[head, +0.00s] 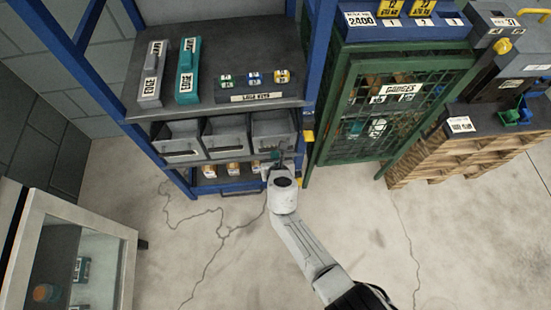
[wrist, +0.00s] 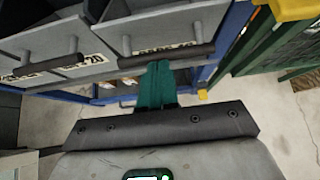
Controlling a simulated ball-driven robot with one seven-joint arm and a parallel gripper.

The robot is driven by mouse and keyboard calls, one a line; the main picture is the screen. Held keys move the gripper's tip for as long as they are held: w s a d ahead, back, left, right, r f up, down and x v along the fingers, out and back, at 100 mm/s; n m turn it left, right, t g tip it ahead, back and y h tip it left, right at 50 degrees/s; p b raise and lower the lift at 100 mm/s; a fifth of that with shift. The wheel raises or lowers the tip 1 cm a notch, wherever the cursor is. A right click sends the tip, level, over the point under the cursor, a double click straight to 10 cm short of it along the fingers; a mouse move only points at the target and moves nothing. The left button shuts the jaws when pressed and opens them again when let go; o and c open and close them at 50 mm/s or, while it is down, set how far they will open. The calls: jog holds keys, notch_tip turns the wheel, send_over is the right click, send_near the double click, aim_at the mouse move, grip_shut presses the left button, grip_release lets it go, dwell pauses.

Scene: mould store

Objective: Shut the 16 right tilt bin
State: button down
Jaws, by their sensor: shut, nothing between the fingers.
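Three grey tilt bins sit side by side in the blue rack. The right tilt bin (head: 271,124) is at the right end of the row. In the wrist view its grey front (wrist: 165,22) fills the upper middle, with a dark bar handle (wrist: 185,53) along its lower part. The handle partly hides its label. I cannot tell for sure how far this bin is tilted. My gripper (head: 277,155) is in front of its lower front. In the wrist view my teal fingers (wrist: 158,70) are together and empty, their tips at the handle; contact is unclear.
The middle bin (head: 225,136) and left bin (head: 178,141) adjoin it. A shelf above holds teal and grey edge blocks and a lamp keys rack (head: 258,97). A green mesh cage (head: 385,110) stands close right. The floor in front is clear; a glass-fronted cabinet (head: 120,235) stands lower left.

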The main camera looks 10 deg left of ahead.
aim_at(272, 140)
jog(key=shift+w+a+r, duration=0.2)
jog(key=shift+w+r, duration=0.2)
jog(key=shift+w, duration=0.25)
jog(key=shift+w+a+r, duration=0.2)
jog(key=shift+w+r, duration=0.15)
jog(key=shift+w, duration=0.25)
jog(key=shift+w, duration=0.1)
